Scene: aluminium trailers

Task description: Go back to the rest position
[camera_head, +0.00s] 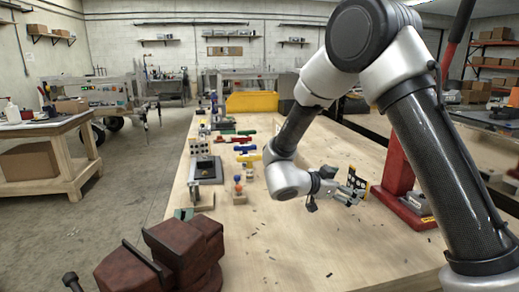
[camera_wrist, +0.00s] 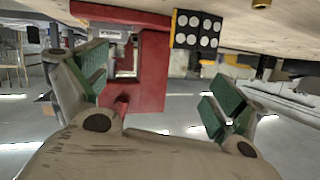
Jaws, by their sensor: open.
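My gripper (camera_head: 350,190) is low over the right part of the wooden workbench (camera_head: 300,235), at the end of my bent arm. In the wrist view my gripper (camera_wrist: 155,85) has its two green-padded fingers spread apart with nothing between them. A black block with white dots and a yellow edge (camera_wrist: 197,30) shows beyond the fingers at the top of the wrist view, which looks upside down. It also shows right behind the fingertips in the head view (camera_head: 359,181); no contact is visible.
A red press frame (camera_head: 395,165) stands close to the right of my gripper. A dark red vise (camera_head: 180,250) is at the bench's near left. Coloured parts (camera_head: 243,147) and a yellow bin (camera_head: 252,102) lie farther back. The bench's near middle is mostly clear, with small scraps.

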